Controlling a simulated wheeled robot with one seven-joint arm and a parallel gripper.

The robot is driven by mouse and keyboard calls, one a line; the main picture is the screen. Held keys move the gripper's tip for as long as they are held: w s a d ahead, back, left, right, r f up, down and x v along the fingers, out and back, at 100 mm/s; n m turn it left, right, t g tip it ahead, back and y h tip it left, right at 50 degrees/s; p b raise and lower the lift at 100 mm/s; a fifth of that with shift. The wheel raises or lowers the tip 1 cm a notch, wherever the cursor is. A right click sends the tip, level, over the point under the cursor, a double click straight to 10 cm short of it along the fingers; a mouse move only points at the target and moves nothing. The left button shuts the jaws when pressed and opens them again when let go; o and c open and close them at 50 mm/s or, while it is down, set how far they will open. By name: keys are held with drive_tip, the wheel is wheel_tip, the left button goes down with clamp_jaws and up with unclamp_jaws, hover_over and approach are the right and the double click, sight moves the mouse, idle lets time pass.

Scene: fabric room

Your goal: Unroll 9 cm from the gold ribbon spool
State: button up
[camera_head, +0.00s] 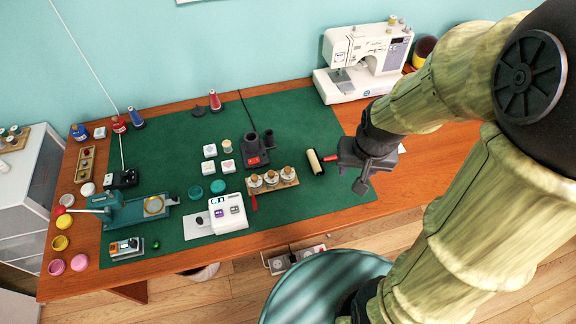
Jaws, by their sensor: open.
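I cannot tell for sure which thing is the gold ribbon spool. A column of small round rolls lies along the left edge of the table; a gold-yellow ring-shaped one (60,243) sits between a yellow roll (63,222) and a pink one (57,267). No loose ribbon tail can be made out at this size. My gripper (363,184) hangs above the right part of the green mat (330,200), far to the right of the rolls. It is open, with nothing seen in it.
A white sewing machine (345,50) stands at the back. A teal press (125,210), a white device (228,212) and a rack of jars (272,187) occupy the mat. The wooden table (430,165) is bare at right.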

drive_tip(key=w+a+m+p, duration=0.2)
drive_tip(key=w+a+m, duration=0.1)
drive_tip(key=w+m, duration=0.45)
drive_tip(key=m+g+p, duration=0.3)
drive_tip(key=m+p, duration=0.1)
drive_tip(key=m, duration=1.5)
hover_over(288, 168)
wheel_tip(288, 168, down, 9)
drive_tip(key=shift+n, duration=0.25)
wheel_tip(288, 168, down, 17)
drive_tip(key=p, duration=0.4)
drive_tip(key=shift+s, duration=0.1)
clamp_jaws()
drive_tip(key=shift+n+b, duration=0.4)
